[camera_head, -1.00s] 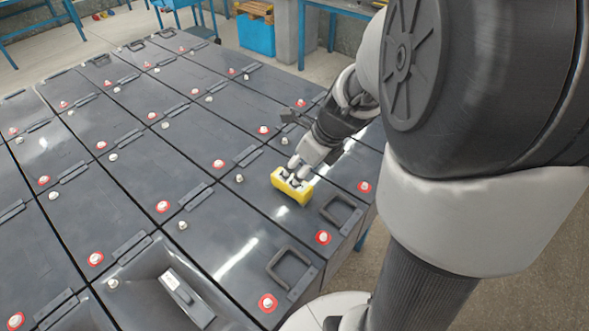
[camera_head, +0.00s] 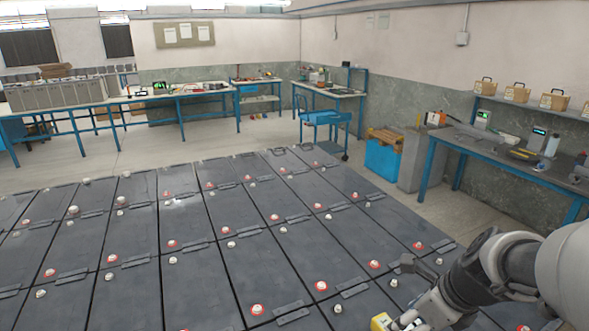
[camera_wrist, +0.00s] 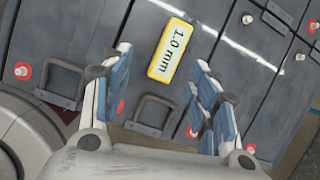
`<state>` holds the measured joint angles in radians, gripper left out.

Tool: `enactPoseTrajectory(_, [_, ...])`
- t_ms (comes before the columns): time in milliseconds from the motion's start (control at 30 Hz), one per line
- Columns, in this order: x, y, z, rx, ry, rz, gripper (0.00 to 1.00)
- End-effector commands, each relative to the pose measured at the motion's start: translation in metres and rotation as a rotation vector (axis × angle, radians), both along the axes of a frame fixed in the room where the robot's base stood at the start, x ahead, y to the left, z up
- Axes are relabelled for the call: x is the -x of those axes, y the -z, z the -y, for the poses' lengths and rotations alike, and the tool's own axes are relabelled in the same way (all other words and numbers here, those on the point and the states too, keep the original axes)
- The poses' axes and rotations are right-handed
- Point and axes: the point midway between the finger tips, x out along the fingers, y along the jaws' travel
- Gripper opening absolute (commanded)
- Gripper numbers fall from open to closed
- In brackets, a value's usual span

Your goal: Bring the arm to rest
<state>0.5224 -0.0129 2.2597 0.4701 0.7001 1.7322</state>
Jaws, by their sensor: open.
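My gripper (camera_wrist: 162,60) is open in the wrist view, with a blue-padded finger on each side and nothing held between them. A yellow block (camera_wrist: 172,50) with a white label reading "1.0 mm" lies on a dark battery top, just beyond the fingertips. In the head view my gripper (camera_head: 404,319) is at the bottom edge, partly cut off. A corner of the yellow block (camera_head: 380,322) shows just left of it. The arm reaches in from the lower right.
Rows of dark grey batteries (camera_head: 250,235) with red-ringed and pale terminals and raised handles fill the foreground. A workbench (camera_head: 500,155) stands at the right wall. A blue bin (camera_head: 382,160) and a small blue cart (camera_head: 330,118) stand beyond the rows. Open floor lies between.

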Motion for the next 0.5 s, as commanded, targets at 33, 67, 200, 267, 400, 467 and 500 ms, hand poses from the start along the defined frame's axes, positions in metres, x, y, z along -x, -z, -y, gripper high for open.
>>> enactPoseTrajectory(33, [0.004,-0.01,-0.015,0.045,-0.124,0.018,0.55])
enactPoseTrajectory(67, [0.009,-0.015,-0.024,0.079,-0.217,0.029,0.55])
enactPoseTrajectory(200, [0.038,-0.039,-0.07,0.267,-0.733,0.086,0.55])
enactPoseTrajectory(267, [0.052,-0.047,-0.082,0.361,-0.953,0.111,0.55])
enactPoseTrajectory(400, [0.085,-0.06,-0.105,0.582,-1.452,0.162,0.55])
enactPoseTrajectory(467, [0.099,-0.064,-0.111,0.674,-1.656,0.178,0.55])
enactPoseTrajectory(500, [0.108,-0.066,-0.114,0.732,-1.781,0.186,0.55])
